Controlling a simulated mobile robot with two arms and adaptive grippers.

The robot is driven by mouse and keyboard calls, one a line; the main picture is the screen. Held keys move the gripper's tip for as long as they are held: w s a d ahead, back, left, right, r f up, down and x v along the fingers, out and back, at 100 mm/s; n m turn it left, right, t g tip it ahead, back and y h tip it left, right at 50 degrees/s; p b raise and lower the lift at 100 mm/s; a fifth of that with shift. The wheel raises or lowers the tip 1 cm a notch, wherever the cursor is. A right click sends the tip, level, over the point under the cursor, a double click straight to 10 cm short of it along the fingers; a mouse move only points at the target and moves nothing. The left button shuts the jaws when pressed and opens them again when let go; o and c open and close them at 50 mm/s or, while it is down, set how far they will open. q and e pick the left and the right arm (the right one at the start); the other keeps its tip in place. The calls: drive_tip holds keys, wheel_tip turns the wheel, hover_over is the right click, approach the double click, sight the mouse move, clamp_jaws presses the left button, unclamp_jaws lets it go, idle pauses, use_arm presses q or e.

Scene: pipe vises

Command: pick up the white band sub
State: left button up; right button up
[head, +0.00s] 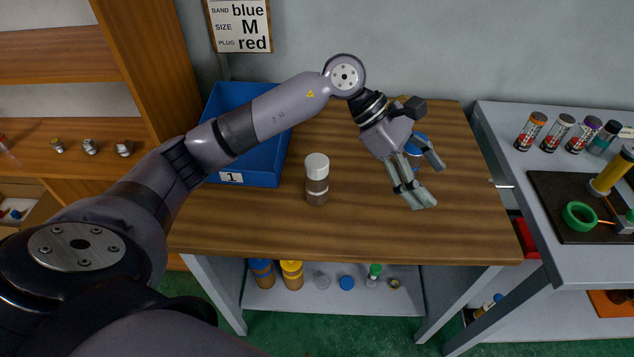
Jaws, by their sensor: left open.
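An upright cylinder (317,180) with a white top, a thin pale band and a brown lower part stands on the wooden table; it may be the white band sub. My left gripper (427,180) is open and empty, to the right of this cylinder and apart from it, its fingers pointing down and to the right. A blue-topped object (418,138) stands partly hidden behind the gripper. On the right-hand bench stand several dark cylinders with coloured bands, one with a whitish top (566,122). My right gripper is not in view.
A blue bin (262,175) labelled 1 stands at the table's left, partly behind my arm. A low shelf (325,300) below holds several small parts. The right bench has a black mat (560,190) with a green ring. The wooden table's front is clear.

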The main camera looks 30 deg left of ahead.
use_arm(q)
drive_tip(key=w+a+y, duration=0.2)
drive_tip(key=a+y, duration=0.3)
drive_tip(key=a, duration=0.7)
drive_tip(key=r+y, duration=0.1)
drive_tip(key=y, duration=0.4)
hover_over(317, 161)
drive_tip(key=shift+g, duration=0.4)
wheel_tip(317, 161, down, 11)
drive_tip(key=p, duration=0.3)
drive_tip(key=shift+f+p, duration=0.55)
drive_tip(key=shift+p, duration=0.05)
wheel_tip(317, 161, down, 4)
drive_tip(key=shift+r+p, duration=0.25)
drive_tip(key=shift+p, duration=0.5)
drive_tip(key=shift+f, duration=0.35)
drive_tip(key=shift+c, duration=0.3)
drive_tip(key=shift+r, duration=0.1)
clamp_jaws()
